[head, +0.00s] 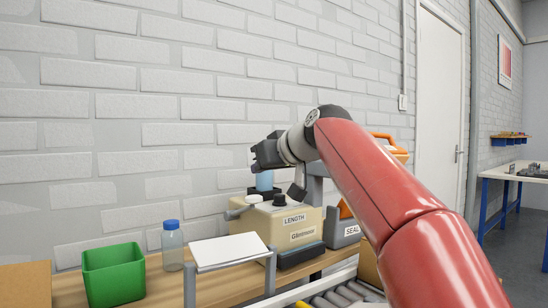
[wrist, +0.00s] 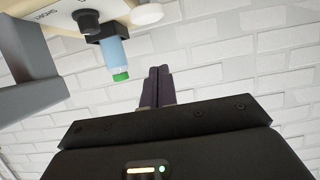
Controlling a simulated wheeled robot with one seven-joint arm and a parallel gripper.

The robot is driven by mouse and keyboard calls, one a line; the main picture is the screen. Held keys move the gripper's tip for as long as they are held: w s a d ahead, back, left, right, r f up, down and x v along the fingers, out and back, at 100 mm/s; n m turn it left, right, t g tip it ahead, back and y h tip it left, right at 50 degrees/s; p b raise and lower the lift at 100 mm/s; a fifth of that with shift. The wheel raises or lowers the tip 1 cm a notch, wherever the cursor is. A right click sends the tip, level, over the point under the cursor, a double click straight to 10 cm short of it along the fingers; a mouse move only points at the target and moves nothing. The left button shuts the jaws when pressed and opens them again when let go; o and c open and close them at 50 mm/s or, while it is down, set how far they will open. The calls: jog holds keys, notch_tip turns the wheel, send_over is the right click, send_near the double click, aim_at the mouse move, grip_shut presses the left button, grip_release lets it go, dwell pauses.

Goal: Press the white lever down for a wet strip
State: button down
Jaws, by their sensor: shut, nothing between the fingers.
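The white lever (head: 235,213) sticks out at the left side of a beige machine (head: 309,231) marked LENGTH and Glintmoor. Its rounded white end also shows at the top of the wrist view (wrist: 148,14). My gripper (head: 254,158) is above the machine, higher than the lever and apart from it. In the wrist view its two dark fingers (wrist: 157,86) are together with nothing between them. A light blue bottle (head: 264,181) stands at the machine's top, below my gripper in the head view. A dark knob (head: 280,200) sits on the machine's top.
A white plate on a grey stand (head: 228,250) is in front of the machine. A clear bottle with a blue cap (head: 172,247) and a green bin (head: 113,274) stand to the left. A grey unit marked SEAL (head: 341,233) is at the right. A brick wall rises behind.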

jog(key=shift+x, duration=1.05)
jog(key=f, duration=0.1)
jog(key=f+b, duration=0.1)
jog(key=f, duration=0.2)
jog(key=shift+s+d+b, duration=0.15)
jog(key=shift+s+b, duration=0.1)
jog(key=shift+b, duration=0.05)
